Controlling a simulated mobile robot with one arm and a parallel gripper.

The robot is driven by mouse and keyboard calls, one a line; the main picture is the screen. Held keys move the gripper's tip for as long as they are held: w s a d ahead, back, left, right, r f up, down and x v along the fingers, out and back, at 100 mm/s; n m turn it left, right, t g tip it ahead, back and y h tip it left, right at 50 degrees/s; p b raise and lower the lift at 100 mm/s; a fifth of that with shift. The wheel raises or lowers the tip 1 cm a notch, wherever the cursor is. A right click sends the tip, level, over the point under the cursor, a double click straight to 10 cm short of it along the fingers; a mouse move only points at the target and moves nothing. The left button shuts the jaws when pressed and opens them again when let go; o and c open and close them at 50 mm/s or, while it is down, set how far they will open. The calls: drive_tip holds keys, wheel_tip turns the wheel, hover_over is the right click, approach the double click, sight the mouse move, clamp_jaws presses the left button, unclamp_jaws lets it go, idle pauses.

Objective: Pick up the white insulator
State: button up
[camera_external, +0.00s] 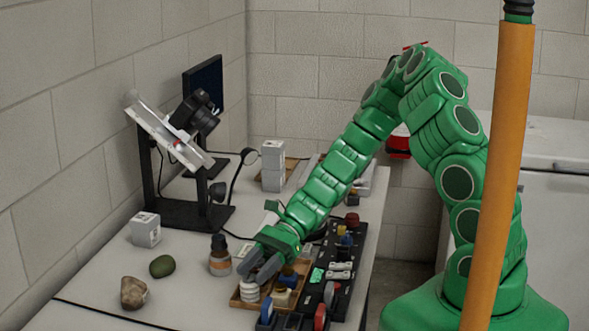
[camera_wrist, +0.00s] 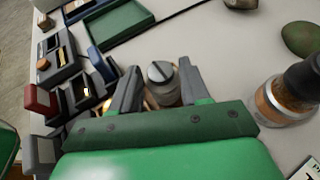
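The white insulator (camera_external: 249,292) is a small ribbed white piece standing at the left end of a wooden tray (camera_external: 238,301) on the table. My gripper (camera_external: 254,275) reaches down over it, fingers pointing toward the table. In the wrist view, a pale round piece with a slotted grey top (camera_wrist: 162,74), seemingly the insulator, sits between the two fingers of my gripper (camera_wrist: 160,82). The fingers are open, with a narrow gap showing on each side of its top.
A dark bottle with an orange-brown band (camera_external: 220,256) stands close left of my gripper. A black rack of small parts (camera_external: 340,262) lies to the right. A rock (camera_external: 134,292) and a green stone (camera_external: 162,266) lie left. A camera stand (camera_external: 180,212) stands behind.

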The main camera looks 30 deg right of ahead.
drive_tip(key=shift+c, duration=1.4)
drive_tip(key=shift+r, duration=0.15)
